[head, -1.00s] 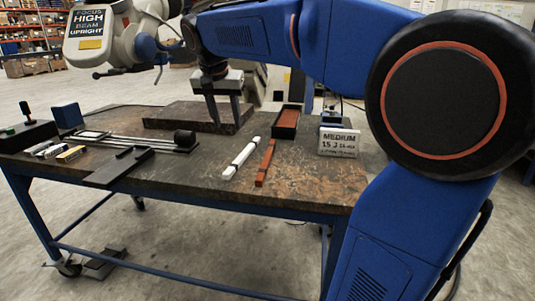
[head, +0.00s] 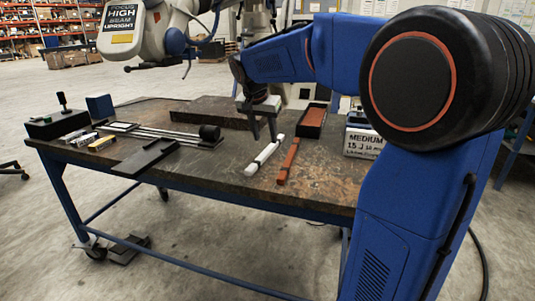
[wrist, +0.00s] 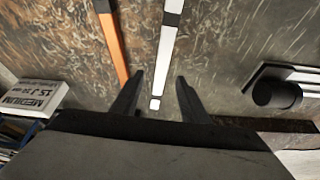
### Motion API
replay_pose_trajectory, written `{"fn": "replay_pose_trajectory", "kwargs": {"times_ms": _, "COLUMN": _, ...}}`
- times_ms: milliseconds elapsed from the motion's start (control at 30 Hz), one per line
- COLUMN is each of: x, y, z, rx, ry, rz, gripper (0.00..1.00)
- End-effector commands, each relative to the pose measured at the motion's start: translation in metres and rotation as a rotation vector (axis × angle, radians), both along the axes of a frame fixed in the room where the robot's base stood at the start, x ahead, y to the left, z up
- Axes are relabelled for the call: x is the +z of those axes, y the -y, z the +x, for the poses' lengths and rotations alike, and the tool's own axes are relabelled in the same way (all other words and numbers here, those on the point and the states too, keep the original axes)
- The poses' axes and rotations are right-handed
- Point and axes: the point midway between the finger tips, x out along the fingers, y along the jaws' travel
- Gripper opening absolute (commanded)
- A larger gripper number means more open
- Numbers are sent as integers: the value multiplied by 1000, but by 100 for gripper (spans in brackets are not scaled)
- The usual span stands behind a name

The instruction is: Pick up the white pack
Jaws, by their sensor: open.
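The white pack (head: 262,158) is a long, thin white bar with a dark band, lying flat on the worn dark tabletop. It also shows in the wrist view (wrist: 168,50), where its near end lies between my fingertips. My gripper (head: 264,138) is open and points down above the far end of the white pack. In the wrist view the two fingers (wrist: 157,80) stand on either side of the bar's line, with nothing held. I cannot tell the exact height of the fingertips above the table.
An orange-brown bar (head: 288,162) lies close to the right of the white pack, near my finger in the wrist view (wrist: 112,40). A box labelled MEDIUM (head: 362,142) and an open dark tray (head: 312,122) stand right. A black cylinder (head: 210,134) and dark plate (head: 150,157) lie left.

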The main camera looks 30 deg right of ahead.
Motion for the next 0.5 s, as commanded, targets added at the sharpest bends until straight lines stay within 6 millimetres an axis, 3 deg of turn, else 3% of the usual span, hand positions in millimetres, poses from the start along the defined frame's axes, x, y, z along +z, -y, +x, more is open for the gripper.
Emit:
{"fn": "replay_pose_trajectory", "kwargs": {"times_ms": 267, "x": -13, "y": 4, "z": 4, "rx": 0, "ry": 0, "rz": 0, "gripper": 41}}
{"fn": "replay_pose_trajectory", "kwargs": {"times_ms": 500, "x": -40, "y": 10, "z": 13, "rx": 1, "ry": -2, "rz": 0, "gripper": 41}}
